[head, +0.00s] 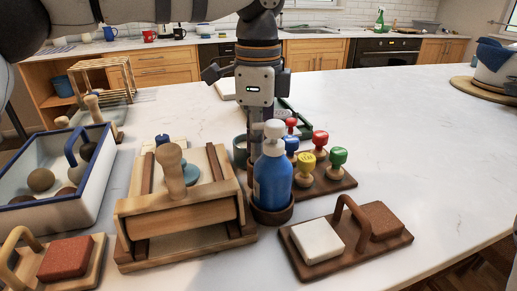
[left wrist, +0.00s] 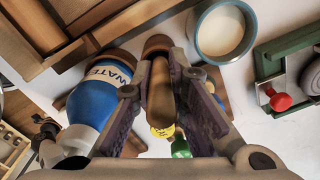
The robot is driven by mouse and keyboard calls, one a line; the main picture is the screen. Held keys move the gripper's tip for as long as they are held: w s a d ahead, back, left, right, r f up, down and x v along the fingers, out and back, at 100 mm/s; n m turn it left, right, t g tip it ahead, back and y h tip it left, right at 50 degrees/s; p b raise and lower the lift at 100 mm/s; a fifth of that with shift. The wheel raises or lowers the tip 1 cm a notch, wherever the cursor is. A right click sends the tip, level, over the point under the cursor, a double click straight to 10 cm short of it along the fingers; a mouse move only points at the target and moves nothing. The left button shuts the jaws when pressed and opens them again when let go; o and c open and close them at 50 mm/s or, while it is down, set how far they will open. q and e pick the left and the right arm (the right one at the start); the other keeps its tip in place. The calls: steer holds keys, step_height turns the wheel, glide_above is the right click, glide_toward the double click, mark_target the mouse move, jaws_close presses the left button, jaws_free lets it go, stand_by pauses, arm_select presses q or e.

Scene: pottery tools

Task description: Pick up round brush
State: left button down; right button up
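In the left wrist view the two fingers (left wrist: 160,85) stand on either side of a brown, rounded, handle-like thing (left wrist: 160,80), with some gap showing. It looks like the round brush's handle, but its bristles are hidden and I cannot be sure. The bottle also shows in the left wrist view (left wrist: 88,105), close beside one finger. My right gripper is in neither view.
Stamps with yellow (head: 307,160), green, blue and red knobs stand on a brown board right of the bottle. A wooden press (head: 184,210) is at left. A board (head: 392,246) with two blocks lies in front. A round cup (left wrist: 222,32) is near.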

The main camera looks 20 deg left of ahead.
arm_select(q)
steer(key=shift+r, duration=0.1)
step_height(320, 180, up, 17)
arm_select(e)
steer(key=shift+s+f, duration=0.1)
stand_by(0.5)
